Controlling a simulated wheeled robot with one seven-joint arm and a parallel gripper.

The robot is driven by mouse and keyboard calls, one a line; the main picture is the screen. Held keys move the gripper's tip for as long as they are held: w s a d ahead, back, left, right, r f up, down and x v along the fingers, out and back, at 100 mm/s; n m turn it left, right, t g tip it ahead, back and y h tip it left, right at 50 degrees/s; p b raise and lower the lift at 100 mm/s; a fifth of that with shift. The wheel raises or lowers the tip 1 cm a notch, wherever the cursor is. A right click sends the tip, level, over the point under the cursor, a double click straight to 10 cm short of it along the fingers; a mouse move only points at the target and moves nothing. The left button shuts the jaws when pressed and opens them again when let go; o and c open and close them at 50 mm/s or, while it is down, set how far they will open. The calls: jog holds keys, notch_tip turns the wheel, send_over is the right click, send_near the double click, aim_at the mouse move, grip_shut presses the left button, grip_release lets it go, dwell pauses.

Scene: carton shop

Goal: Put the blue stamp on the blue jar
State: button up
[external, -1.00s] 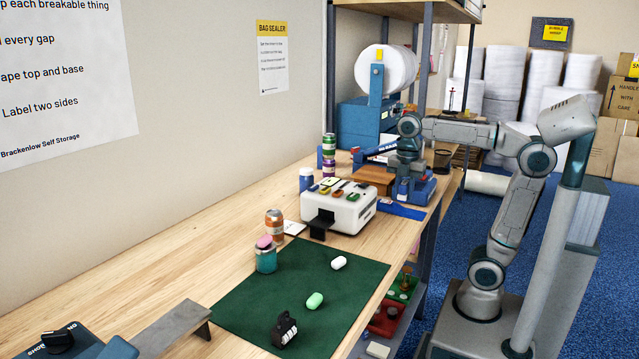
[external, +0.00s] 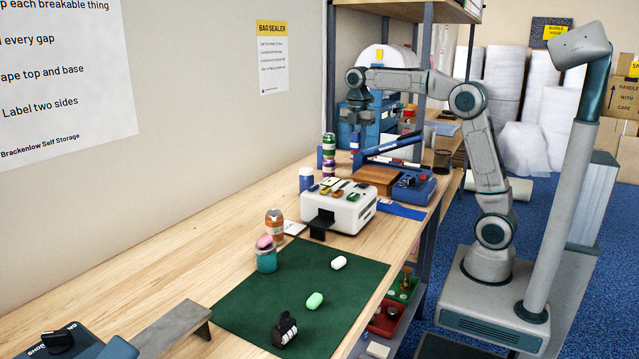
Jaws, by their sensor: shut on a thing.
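My gripper (external: 355,128) points down in front of the blue machine, above and behind the white box. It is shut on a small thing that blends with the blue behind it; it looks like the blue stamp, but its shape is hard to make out. The blue jar (external: 306,180) with a pale top stands upright on the bench, left of the white box (external: 340,209). My gripper is above it and to its right, well apart from it.
Stacked jars (external: 328,150) stand behind the blue jar. Small coloured pieces lie on the white box. A blue lever press (external: 415,188) is to the right. In front are an orange can (external: 274,223), a teal jar (external: 266,261) with a pink piece, and a green mat (external: 255,312).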

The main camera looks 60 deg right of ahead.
jog(key=w+d+r+p, duration=0.1)
jog(key=w+d+p, duration=0.6)
jog(key=w+p, duration=0.4)
jog(key=p, duration=0.2)
send_over(306, 169)
notch_tip(306, 169, down, 7)
jog(key=shift+s+f, duration=0.1)
jog(key=shift+s, duration=0.05)
jog(key=shift+a+f+p, duration=0.1)
jog(key=shift+f+p, duration=0.3)
jog(key=shift+f, duration=1.7)
jog(key=shift+f, duration=0.2)
jog(key=o, duration=1)
jog(key=shift+r, duration=0.1)
